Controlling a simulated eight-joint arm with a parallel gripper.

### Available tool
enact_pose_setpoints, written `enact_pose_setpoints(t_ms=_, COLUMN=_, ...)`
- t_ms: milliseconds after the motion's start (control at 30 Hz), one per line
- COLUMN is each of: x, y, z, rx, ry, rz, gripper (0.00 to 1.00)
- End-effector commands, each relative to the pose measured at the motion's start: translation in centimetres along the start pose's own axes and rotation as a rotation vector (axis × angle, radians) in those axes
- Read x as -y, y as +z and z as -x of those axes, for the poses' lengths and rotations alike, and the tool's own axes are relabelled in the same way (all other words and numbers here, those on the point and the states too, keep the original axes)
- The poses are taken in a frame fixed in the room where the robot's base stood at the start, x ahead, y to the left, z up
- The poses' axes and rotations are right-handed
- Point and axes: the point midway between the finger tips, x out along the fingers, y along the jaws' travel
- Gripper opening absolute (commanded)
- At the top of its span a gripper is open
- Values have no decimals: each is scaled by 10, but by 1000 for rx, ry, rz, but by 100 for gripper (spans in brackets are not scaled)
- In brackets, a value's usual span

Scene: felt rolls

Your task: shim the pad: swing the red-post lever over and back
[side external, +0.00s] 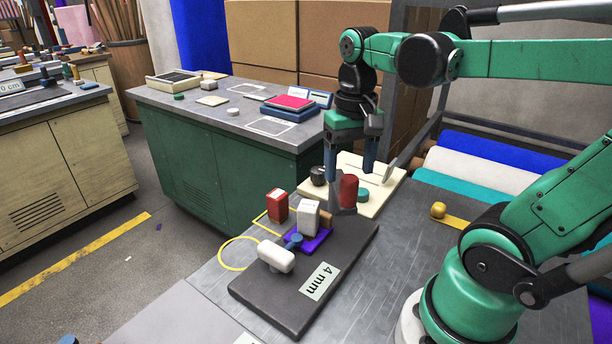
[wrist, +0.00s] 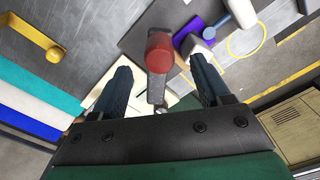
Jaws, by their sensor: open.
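The red post (side external: 348,190) is a rounded red cylinder on a grey bar at the far end of a dark slab (side external: 270,289) labelled "4 mm". My gripper (side external: 350,174) is open and points down at the post. In the wrist view the red post (wrist: 160,50) shows between the two spread fingers (wrist: 160,68), with a gap on each side. I cannot tell how far the fingers reach down around it. The purple pad (side external: 317,242) lies on the slab under a pale upright block (side external: 308,217). It also shows in the wrist view (wrist: 186,33), partly hidden.
A cream board (side external: 385,203) with a dark knob (side external: 318,176) lies behind the post. Felt rolls (side external: 470,165) are at right. A yellow-knobbed strip (side external: 439,211) lies on the bench.

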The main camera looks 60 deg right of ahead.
Motion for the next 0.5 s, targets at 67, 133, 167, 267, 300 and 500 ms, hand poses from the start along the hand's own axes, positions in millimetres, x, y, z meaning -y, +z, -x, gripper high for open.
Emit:
enact_pose_setpoints(t_ms=67, x=0, y=0, z=-10, rx=-1, ry=0, rz=1, gripper=70)
enact_pose_setpoints(t_ms=133, x=0, y=0, z=-19, rx=-1, ry=-1, rz=1, gripper=70)
enact_pose_setpoints(t_ms=167, x=0, y=0, z=-22, rx=-1, ry=-1, rz=1, gripper=70)
enact_pose_setpoints(t_ms=267, x=0, y=0, z=-32, rx=-1, ry=-1, rz=1, gripper=70)
enact_pose_setpoints(t_ms=300, x=0, y=0, z=-35, rx=-1, ry=-1, rz=1, gripper=70)
enact_pose_setpoints(t_ms=500, x=0, y=1, z=-43, rx=-2, ry=-1, rz=1, gripper=70)
